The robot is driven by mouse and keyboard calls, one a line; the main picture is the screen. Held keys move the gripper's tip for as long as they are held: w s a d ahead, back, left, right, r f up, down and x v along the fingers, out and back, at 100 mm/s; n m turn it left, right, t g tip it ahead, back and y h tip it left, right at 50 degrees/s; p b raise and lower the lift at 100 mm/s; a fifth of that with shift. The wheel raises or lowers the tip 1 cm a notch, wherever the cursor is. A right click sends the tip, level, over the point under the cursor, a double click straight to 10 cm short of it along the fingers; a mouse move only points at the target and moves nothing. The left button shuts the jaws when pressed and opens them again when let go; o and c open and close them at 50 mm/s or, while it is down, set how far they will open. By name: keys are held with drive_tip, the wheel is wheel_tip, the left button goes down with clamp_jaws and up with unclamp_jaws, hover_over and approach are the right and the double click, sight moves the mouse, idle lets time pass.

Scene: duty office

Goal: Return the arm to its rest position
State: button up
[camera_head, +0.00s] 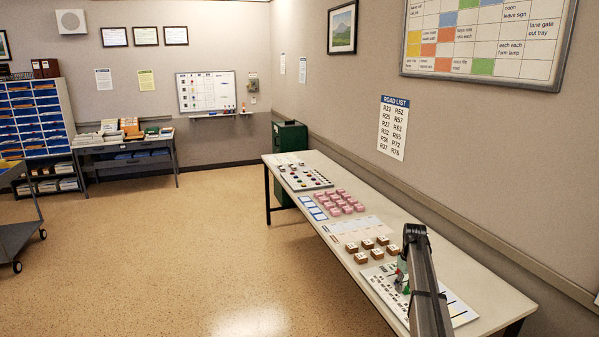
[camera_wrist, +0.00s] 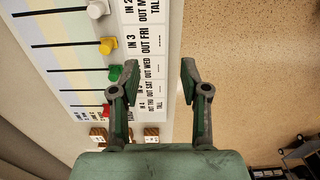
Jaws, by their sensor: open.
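My gripper (camera_wrist: 160,76) is open and empty in the wrist view, its two fingertips apart. It is over the right edge of a white board (camera_wrist: 85,85) with black lines and printed labels. White (camera_wrist: 97,9), yellow (camera_wrist: 107,46), green (camera_wrist: 114,73) and red (camera_wrist: 104,110) pieces sit in a row along the board, left of the fingers. I cannot tell the height of the fingers above it. In the head view my dark arm (camera_head: 425,285) reaches over the near end of the long table (camera_head: 470,290) and partly hides the board there.
Several brown blocks (camera_head: 367,243), pink blocks (camera_head: 340,197) and a peg board (camera_head: 304,178) lie farther along the table. A wall runs close along its right side. A green cabinet (camera_head: 290,138) stands at its far end. The floor (camera_head: 190,250) to the left is clear.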

drive_tip(key=s+a+f+m, duration=0.1)
drive_tip(key=s+a+f, duration=0.5)
drive_tip(key=s, duration=0.6)
drive_tip(key=s+a+f+m, duration=0.2)
drive_tip(key=s+a+f, duration=0.2)
drive_tip(key=s+a, duration=0.65)
drive_tip(key=s+a+f+m, duration=0.1)
drive_tip(key=s+a+f, duration=0.4)
drive_tip(key=s, duration=1)
drive_tip(key=s+f+g+b, duration=0.6)
drive_tip(key=s+f+b, duration=0.4)
drive_tip(key=s+f, duration=1.8)
drive_tip(key=shift+s+f+g, duration=0.2)
drive_tip(key=shift+s+g, duration=0.2)
drive_tip(key=shift+s, duration=0.25)
